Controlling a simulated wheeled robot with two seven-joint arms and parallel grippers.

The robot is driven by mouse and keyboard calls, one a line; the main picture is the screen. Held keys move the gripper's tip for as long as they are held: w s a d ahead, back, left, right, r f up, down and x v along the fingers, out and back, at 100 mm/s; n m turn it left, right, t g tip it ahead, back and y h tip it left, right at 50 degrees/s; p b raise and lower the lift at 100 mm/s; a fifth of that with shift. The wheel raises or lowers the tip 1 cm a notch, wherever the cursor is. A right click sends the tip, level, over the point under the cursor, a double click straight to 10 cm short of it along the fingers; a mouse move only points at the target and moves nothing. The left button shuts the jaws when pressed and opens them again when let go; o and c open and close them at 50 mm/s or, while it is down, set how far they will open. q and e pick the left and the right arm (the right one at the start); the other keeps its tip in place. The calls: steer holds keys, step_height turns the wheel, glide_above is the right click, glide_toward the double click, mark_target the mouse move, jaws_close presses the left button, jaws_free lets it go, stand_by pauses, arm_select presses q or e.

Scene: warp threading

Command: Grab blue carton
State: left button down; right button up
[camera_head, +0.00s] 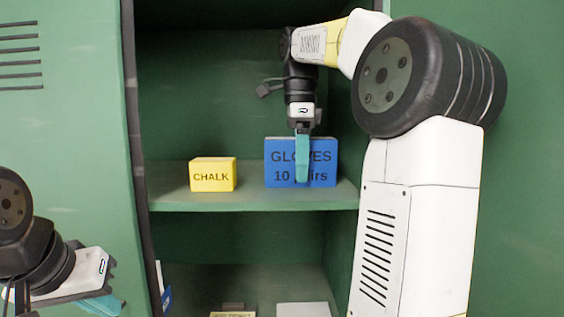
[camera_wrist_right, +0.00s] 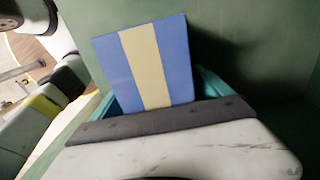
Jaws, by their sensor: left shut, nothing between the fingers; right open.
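The blue carton (camera_head: 322,162), printed "GLOVES 10 ...irs", stands upright on the upper cabinet shelf. My right gripper (camera_head: 302,178) points down at it, with a teal finger in front of the carton's face and hiding part of the lettering. In the right wrist view the carton (camera_wrist_right: 178,62) shows a blue face with a yellow stripe, between the teal fingers of my right gripper (camera_wrist_right: 160,92). That gripper is open; whether a finger touches the carton I cannot tell. My left gripper (camera_head: 106,304) is shut and empty at the lower left, outside the cabinet.
A yellow "CHALK" box (camera_head: 212,175) stands on the same shelf (camera_head: 250,199), left of the carton with a gap between. The cabinet's dark left edge (camera_head: 131,120) bounds the opening. Partly cut-off boxes, one pale (camera_head: 302,310), sit on the lower shelf.

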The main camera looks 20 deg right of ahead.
steer(key=shift+f, duration=0.6)
steer(key=c, duration=1.7)
steer(key=shift+c, duration=0.5)
steer(key=shift+r, duration=0.15)
